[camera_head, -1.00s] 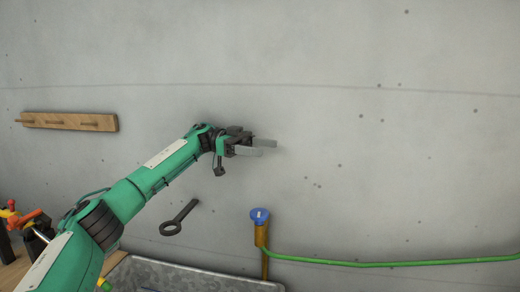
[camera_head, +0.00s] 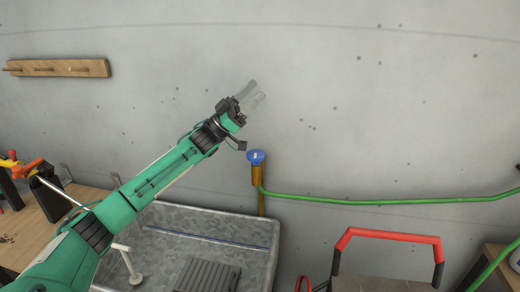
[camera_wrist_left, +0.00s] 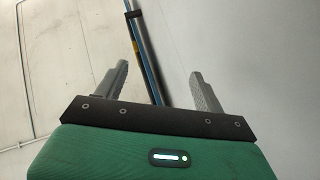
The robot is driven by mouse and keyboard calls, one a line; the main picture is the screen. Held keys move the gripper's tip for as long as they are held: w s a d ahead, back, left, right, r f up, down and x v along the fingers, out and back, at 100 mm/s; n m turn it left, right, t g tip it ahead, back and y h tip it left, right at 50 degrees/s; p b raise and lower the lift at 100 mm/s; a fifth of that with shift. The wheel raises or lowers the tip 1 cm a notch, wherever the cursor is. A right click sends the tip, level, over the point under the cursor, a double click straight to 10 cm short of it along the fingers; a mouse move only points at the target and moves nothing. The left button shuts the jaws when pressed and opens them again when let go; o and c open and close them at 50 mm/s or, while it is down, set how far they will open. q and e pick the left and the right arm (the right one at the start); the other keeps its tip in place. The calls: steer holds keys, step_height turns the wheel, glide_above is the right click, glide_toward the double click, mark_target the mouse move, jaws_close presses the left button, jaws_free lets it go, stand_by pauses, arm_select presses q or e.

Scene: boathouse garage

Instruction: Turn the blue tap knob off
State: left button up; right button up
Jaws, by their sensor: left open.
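The blue tap knob (camera_head: 256,157) sits on top of a brass-coloured tap post (camera_head: 259,178) against the concrete wall, with a white mark on its face. A green hose (camera_head: 390,201) runs to the right from the post. My left gripper (camera_head: 254,95) is open and empty, above the knob and apart from it, with its fingers pointing up and to the right. In the left wrist view the two grey fingers (camera_wrist_left: 157,82) stand spread, with nothing between them that I can tell is held. The knob is not recognisable there. My right gripper is not in view.
A grey metal sink (camera_head: 272,232) stands below the tap. A red-handled cart (camera_head: 390,236) is at the lower right. A wooden peg rail (camera_head: 57,68) hangs on the wall at the left. A wooden bench (camera_head: 42,232) with tools is at the lower left. The wall around the gripper is clear.

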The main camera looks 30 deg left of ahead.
arm_select(q)
step_height(320, 180, down, 4)
steer(key=a+n+t+y, duration=0.3)
steer(key=n+t+y, duration=0.3)
steer(key=n+y, duration=0.15)
steer(key=g+y+p, duration=0.3)
steer(key=g+y, duration=0.2)
steer(key=y, duration=0.2)
glide_toward(260, 151)
steer(key=shift+m, duration=0.25)
steer(key=p+x, duration=0.5)
steer(key=x, duration=0.3)
steer(key=shift+w+d, duration=0.2)
steer(key=shift+w, duration=0.15)
steer(key=shift+w+d, duration=0.25)
steer(key=shift+w, duration=0.25)
